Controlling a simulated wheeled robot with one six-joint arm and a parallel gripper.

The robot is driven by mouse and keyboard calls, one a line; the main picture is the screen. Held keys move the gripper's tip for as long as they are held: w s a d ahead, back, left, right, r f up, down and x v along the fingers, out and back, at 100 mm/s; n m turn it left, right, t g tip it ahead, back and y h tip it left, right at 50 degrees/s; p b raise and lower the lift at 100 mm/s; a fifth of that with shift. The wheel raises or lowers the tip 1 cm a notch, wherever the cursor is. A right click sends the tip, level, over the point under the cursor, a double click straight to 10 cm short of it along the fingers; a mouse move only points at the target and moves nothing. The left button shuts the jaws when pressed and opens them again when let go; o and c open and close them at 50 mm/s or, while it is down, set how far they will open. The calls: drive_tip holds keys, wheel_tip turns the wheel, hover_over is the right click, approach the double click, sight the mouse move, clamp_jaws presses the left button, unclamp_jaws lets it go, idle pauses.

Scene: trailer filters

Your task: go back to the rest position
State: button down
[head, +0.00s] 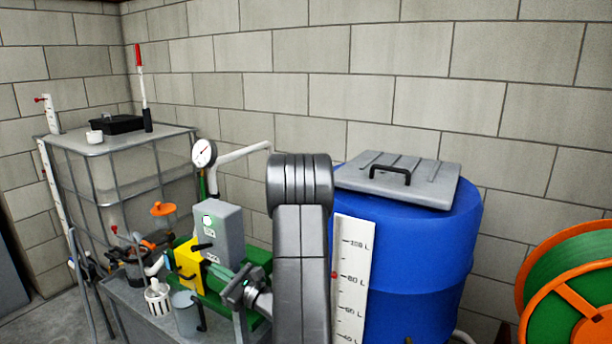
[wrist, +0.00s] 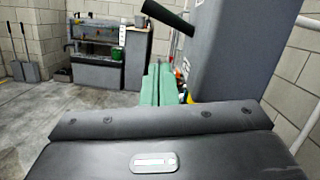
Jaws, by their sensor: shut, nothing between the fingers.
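My gripper (head: 222,272) is in front of the bench, left of my raised arm link in the head view. Its teal fingers also show in the wrist view (wrist: 157,75), side by side and closed together with nothing between them. Behind the fingers in the head view are a yellow block (head: 188,262) and a grey control box (head: 222,232) on a green base. I cannot tell whether the fingers touch anything. In the wrist view a large grey surface (wrist: 228,50) stands close on the right of the fingers.
The bench holds a white slotted basket (head: 158,297) and a clear jug (head: 186,314). A caged tank (head: 110,165) stands left, a blue barrel (head: 425,265) and orange hose reel (head: 570,280) right. The wrist view shows open floor (wrist: 60,110) and a distant grey bench (wrist: 97,75).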

drive_tip(key=shift+w+d+f+n+g, duration=0.15)
drive_tip(key=shift+d+f+n, duration=0.15)
drive_tip(key=shift+f+n, duration=0.15)
drive_tip(key=shift+w+d+f+n+g, duration=0.15)
drive_tip(key=shift+d+f+n, duration=0.1)
drive_tip(key=shift+f+n, duration=0.2)
drive_tip(key=shift+s+b, duration=0.15)
drive_tip(key=shift+b, duration=0.2)
